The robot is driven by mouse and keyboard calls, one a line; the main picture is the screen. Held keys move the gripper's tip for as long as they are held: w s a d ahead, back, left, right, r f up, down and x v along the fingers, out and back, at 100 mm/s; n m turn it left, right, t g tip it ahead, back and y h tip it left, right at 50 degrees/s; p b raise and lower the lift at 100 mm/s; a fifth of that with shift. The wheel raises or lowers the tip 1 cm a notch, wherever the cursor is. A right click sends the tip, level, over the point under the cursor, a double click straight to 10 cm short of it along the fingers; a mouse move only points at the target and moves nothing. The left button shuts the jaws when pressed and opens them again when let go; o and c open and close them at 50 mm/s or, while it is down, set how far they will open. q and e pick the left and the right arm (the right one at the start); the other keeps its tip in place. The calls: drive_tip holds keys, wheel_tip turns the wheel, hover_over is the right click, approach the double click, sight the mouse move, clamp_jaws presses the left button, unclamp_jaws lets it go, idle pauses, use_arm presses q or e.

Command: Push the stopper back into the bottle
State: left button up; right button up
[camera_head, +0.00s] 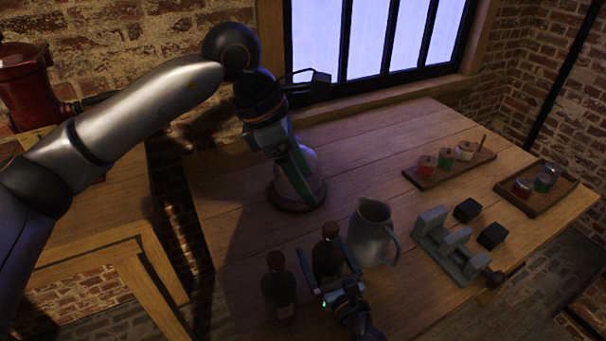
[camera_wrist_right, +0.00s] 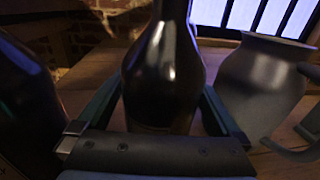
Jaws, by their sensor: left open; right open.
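Two dark bottles stand upright near the front of the table. The left bottle (camera_head: 279,292) has a reddish-brown stopper (camera_head: 275,260) in its neck. The right bottle (camera_head: 327,259) has a similar stopper (camera_head: 329,230) on top. I cannot tell how far either stopper sits in. My right gripper (camera_head: 329,275) is open, with one finger on each side of the right bottle; that bottle also fills the middle of the right wrist view (camera_wrist_right: 163,75), its top cut off. My left gripper (camera_head: 296,160) is open and empty, pointing down in front of a pale dome.
A grey pitcher (camera_head: 371,233) stands close beside the right bottle. The pale dome (camera_head: 310,176) sits behind on a round base. A grey clamp-like device (camera_head: 448,243), dark blocks (camera_head: 467,210) and two wooden trays (camera_head: 450,175) with small jars occupy the right side.

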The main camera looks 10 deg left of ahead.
drive_tip(key=v, duration=1.2)
drive_tip(key=shift+s+d+b, duration=0.2)
drive_tip(key=shift+s+b, duration=0.05)
drive_tip(key=shift+b, duration=0.05)
